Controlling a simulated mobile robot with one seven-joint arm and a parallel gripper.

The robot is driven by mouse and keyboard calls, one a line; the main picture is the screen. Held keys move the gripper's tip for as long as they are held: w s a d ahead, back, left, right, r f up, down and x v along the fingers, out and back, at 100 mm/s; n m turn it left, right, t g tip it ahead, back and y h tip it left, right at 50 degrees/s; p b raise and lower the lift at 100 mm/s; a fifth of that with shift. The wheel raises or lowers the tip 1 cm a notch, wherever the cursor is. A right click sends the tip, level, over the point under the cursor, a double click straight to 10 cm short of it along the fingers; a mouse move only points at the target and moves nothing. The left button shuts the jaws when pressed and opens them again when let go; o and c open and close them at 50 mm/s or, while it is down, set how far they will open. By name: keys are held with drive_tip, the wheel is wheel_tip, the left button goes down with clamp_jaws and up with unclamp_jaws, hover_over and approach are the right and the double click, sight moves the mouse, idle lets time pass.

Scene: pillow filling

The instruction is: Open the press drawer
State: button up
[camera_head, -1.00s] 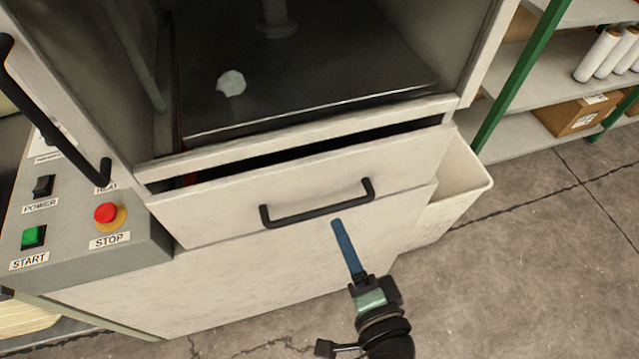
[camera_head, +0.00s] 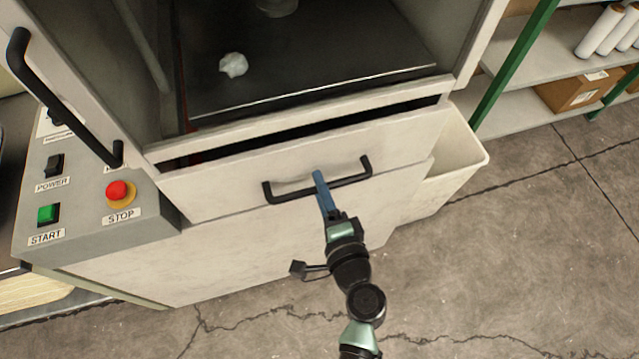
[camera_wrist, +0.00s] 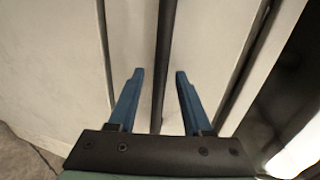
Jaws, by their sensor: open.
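The press drawer (camera_head: 230,195) is a pale front panel below the press chamber, with a dark gap along its top edge. Its black bar handle (camera_head: 285,195) runs across the front. My gripper (camera_head: 318,174) is at the middle of that handle in the head view. In the wrist view my gripper (camera_wrist: 160,73) has its two blue fingers apart. The handle bar (camera_wrist: 165,45) passes between them, with space on both sides. The fingers are not closed on it.
A control box with a red stop button (camera_head: 118,191) and a green start button (camera_head: 48,214) stands at the left. A black door handle (camera_head: 60,100) is above it. A pale bin (camera_head: 455,165) hangs at the right. The floor (camera_head: 540,260) in front is clear.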

drive_tip(key=shift+w+a+f, duration=0.1)
drive_tip(key=shift+w+a, duration=0.05)
drive_tip(key=shift+w, duration=0.3)
drive_tip(key=shift+c, duration=0.2)
clamp_jaws()
idle(1.0)
